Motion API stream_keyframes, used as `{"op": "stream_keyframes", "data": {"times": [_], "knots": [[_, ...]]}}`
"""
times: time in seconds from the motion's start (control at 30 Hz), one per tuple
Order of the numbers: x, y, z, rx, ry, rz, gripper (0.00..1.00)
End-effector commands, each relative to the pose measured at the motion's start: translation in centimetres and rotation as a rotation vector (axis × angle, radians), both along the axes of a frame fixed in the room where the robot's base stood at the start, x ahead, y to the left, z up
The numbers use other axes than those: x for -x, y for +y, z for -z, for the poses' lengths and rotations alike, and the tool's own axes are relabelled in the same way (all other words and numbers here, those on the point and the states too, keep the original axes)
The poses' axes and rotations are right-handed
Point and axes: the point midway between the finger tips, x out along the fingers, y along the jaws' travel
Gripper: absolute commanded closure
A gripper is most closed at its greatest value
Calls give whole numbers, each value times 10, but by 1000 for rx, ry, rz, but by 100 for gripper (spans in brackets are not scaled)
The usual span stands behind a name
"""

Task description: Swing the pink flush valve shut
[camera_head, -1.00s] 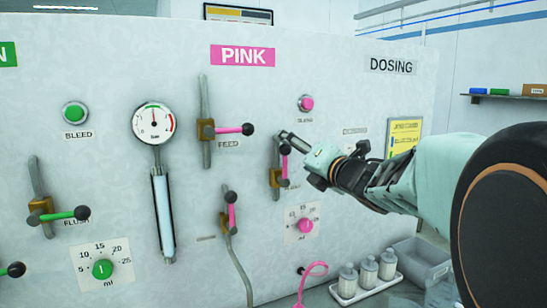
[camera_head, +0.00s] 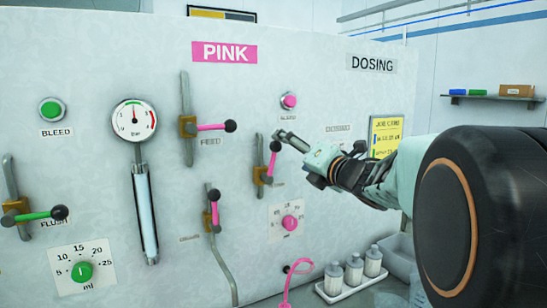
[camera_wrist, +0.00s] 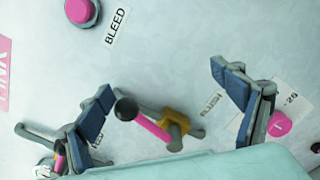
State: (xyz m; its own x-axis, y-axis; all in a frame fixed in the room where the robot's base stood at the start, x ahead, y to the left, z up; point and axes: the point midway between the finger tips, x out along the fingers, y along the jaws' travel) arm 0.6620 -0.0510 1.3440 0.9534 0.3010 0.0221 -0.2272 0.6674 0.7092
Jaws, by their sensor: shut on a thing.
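The pink flush valve has a brass body (camera_head: 262,176) on a vertical grey pipe, with a pink lever (camera_head: 271,162) pointing up, roughly along the pipe, to a black knob. In the wrist view, the lever (camera_wrist: 152,128) and brass body (camera_wrist: 175,122) lie between my two fingers.
The pink feed valve (camera_head: 210,127) is up left, with its lever across its pipe. Another pink-lever valve (camera_head: 214,208) is lower left. A pink bleed button (camera_head: 289,101) is above and a pink dial (camera_head: 290,223) below. White bottles (camera_head: 354,272) stand at the lower right.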

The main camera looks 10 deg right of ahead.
Motion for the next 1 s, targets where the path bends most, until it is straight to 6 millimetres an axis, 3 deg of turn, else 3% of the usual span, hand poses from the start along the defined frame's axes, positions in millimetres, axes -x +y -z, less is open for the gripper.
{"op": "stream_keyframes", "data": {"times": [0.03,1.0], "knots": [[-1,-1,23,14,33,0,19],[-7,-18,58,13,23,-4,19]]}}
